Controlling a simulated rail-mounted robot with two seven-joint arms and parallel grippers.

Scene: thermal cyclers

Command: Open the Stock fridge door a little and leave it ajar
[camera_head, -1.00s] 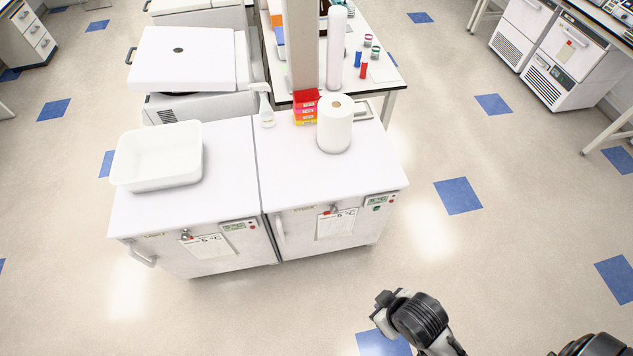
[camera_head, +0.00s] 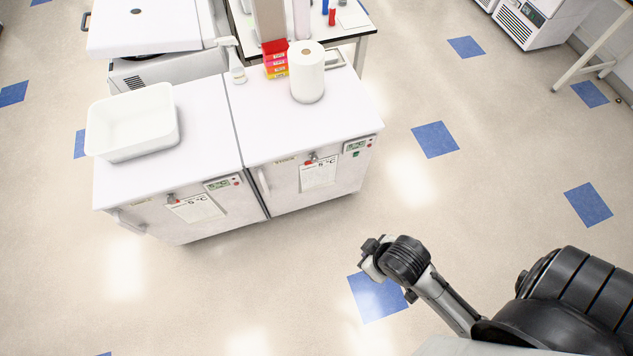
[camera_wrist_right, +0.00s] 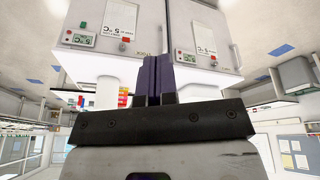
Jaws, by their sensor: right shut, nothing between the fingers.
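Two white under-counter fridges stand side by side. The right fridge (camera_head: 338,184) has a small yellowish label, too small to read surely but perhaps Stock, and an upright handle (camera_head: 263,184) near its left edge. The left fridge (camera_head: 160,222) has a handle (camera_head: 128,222) at its left. Both doors look shut. My right gripper (camera_head: 370,255) is in front of the right fridge, apart from it. In the wrist view, turned upside down, its closed fingers (camera_wrist_right: 158,80) point towards the fridge fronts (camera_wrist_right: 130,62) and hold nothing. My left gripper is out of view.
A white tub (camera_head: 132,118), a paper roll (camera_head: 307,75), stacked boxes (camera_head: 275,62) and a spray bottle (camera_head: 234,65) stand on the fridge tops. A bench (camera_head: 345,22) is behind. The floor (camera_head: 250,290) in front is clear.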

